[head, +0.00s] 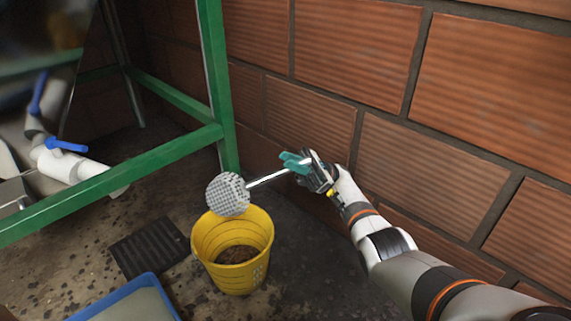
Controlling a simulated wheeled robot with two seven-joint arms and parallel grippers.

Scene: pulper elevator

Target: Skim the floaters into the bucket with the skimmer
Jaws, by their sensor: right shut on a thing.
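My right gripper (312,172) is shut on the green handle (293,162) of the skimmer, in front of the brick wall. The skimmer's pale perforated head (228,194) is tilted above the far rim of the yellow bucket (232,276). No floaters can be made out on the side of the head that shows. The bucket stands upright on the floor with a brown mass (237,255) at its bottom. No floating material is clearly visible elsewhere. My left gripper is not in view.
A green metal frame (215,80) stands at the left, with white pipes and a blue-handled valve (66,146) behind it. A black grate (148,247) lies left of the bucket. A blue tray (152,282) is at the bottom edge. The brick wall (370,60) closes off the right.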

